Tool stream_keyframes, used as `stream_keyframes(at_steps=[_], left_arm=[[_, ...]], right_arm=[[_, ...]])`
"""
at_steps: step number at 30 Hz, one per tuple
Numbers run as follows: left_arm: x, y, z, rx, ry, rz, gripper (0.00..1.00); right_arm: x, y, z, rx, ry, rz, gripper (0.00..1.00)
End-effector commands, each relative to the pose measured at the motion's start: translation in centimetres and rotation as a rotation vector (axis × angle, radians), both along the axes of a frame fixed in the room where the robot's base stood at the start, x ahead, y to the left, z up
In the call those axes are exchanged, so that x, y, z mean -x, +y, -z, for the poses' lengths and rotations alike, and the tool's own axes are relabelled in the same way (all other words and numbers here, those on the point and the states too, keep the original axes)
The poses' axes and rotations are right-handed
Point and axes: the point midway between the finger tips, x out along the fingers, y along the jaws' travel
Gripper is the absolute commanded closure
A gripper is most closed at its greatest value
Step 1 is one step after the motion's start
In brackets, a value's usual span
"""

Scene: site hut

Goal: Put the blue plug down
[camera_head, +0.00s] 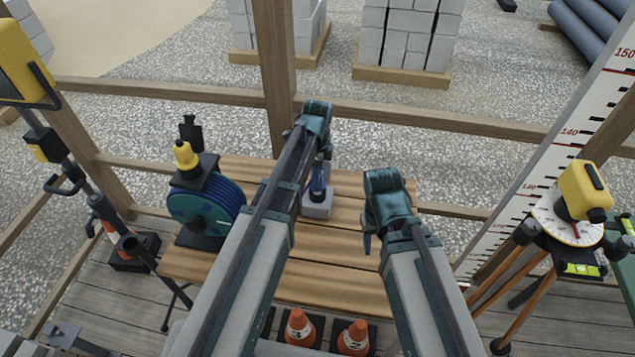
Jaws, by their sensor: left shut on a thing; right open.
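The blue plug (318,193) is at the lower end of my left gripper (319,178), which is shut on it and points down. The plug is over a small light grey block (317,208) on the wooden bench (340,265); I cannot tell whether plug and block touch. My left arm hides part of the gripper's left side. My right gripper (368,243) is open and empty, above the right part of the bench, apart from the plug.
A blue cable reel (205,212) with a yellow-and-black item (185,156) above it stands at the bench's left. A yellow instrument on a tripod (582,190) stands at the right. Orange cones (300,325) are below the front edge. The bench's front middle is clear.

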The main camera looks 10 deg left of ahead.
Motion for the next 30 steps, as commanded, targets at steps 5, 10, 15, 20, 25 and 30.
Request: stream_keyframes(at_steps=[5,10,15,20,25,30], left_arm=[[0.02,-0.01,1.53,0.0,0.0,0.0,1.0],[0.02,-0.02,1.32,0.0,0.0,0.0,1.0],[0.02,-0.01,1.8,0.0,0.0,0.0,1.0],[0.02,-0.01,1.88,0.0,0.0,0.0,0.47],[0.02,-0.01,1.88,0.0,0.0,0.0,0.45],[0.02,-0.01,1.81,0.0,0.0,0.0,0.45]], right_arm=[[0.0,0.0,1.54,0.0,0.0,0.0,0.5],[0.0,0.01,1.32,0.0,0.0,0.0,0.5],[0.01,0.0,1.8,0.0,0.0,0.0,0.5],[0.0,0.0,1.88,0.0,0.0,0.0,0.5],[0.0,0.0,1.88,0.0,0.0,0.0,0.5],[0.01,0.0,1.81,0.0,0.0,0.0,0.5]])
